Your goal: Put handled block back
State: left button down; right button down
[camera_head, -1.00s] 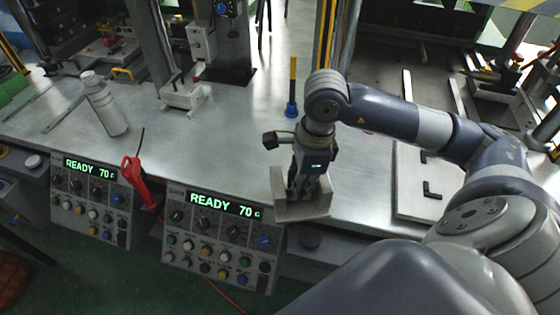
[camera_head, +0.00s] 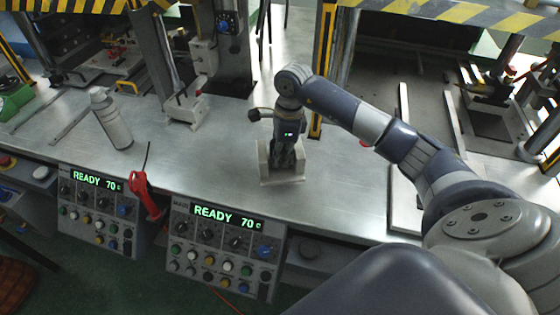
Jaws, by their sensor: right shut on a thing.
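The handled block (camera_head: 283,180) is a pale grey, U-shaped block with raised side walls. It is upright over the middle of the metal table, just in front of my right arm's wrist; whether it touches the table top is hard to tell. My right gripper (camera_head: 284,163) points down between the block's walls and is shut on it. The fingertips and the handle are mostly hidden inside the block. My left gripper is not in view.
The metal table (camera_head: 215,155) is clear around the block. A grey bottle (camera_head: 111,120) stands at left. Two control panels (camera_head: 226,243) and a red-handled tool (camera_head: 147,196) line the front edge. A white-based machine (camera_head: 186,107) stands behind, left of the block. A flat plate (camera_head: 405,208) lies at right.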

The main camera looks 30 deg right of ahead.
aim_at(280, 164)
jog(key=shift+w+f+p, duration=0.15)
jog(key=shift+f+p, duration=0.65)
jog(key=shift+f, duration=0.8)
jog(key=shift+f, duration=0.1)
jog(key=c, duration=2.1)
grip_release()
jog(key=shift+f, duration=0.15)
jog(key=o, duration=0.4)
